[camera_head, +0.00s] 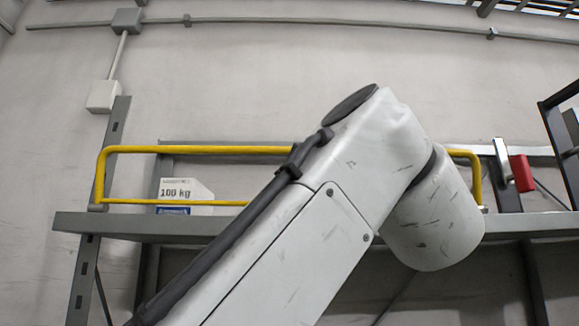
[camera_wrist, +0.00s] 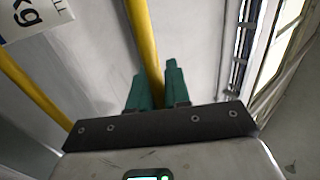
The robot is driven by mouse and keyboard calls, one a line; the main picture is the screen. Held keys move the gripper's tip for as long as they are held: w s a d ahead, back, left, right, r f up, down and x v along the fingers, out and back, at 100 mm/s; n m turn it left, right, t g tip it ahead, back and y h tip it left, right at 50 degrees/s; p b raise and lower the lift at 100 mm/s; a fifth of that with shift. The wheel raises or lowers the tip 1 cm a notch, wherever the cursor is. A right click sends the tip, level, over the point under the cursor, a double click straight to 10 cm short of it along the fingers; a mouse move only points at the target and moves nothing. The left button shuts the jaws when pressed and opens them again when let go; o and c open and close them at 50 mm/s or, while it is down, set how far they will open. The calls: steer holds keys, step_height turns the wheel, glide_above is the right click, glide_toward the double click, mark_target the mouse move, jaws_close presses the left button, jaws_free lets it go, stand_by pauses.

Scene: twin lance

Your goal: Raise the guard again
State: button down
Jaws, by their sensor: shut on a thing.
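The guard (camera_head: 200,150) is a yellow tubular rail along the front of the grey shelf (camera_head: 140,224). It stands up from the shelf edge, with its top bar well above the edge. Its left and right ends show, but my arm covers its middle. In the wrist view, a yellow bar of the guard (camera_wrist: 141,35) runs between the green fingers of my gripper (camera_wrist: 154,77), which is shut on it. In the head view my gripper is hidden behind my arm.
A white "100 kg" label (camera_head: 184,191) shows behind the guard at left. A red block (camera_head: 521,173) is on the post at the right end. A dark frame (camera_head: 562,125) stands at far right. The wall above the guard is clear except for conduit and boxes.

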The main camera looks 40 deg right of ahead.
steer(key=c, duration=1.5)
jaws_free()
steer(key=shift+w+d+f, duration=0.2)
steer(key=shift+f, duration=0.25)
steer(key=shift+w+d+f, duration=0.15)
steer(key=shift+w+f, duration=0.05)
steer(key=shift+f, duration=0.2)
steer(key=shift+o, duration=0.9)
steer(key=shift+w+d+f, duration=0.1)
steer(key=shift+w+d, duration=0.05)
steer(key=shift+w, duration=0.05)
steer(key=shift+o, duration=0.7)
steer(key=shift+s, duration=0.1)
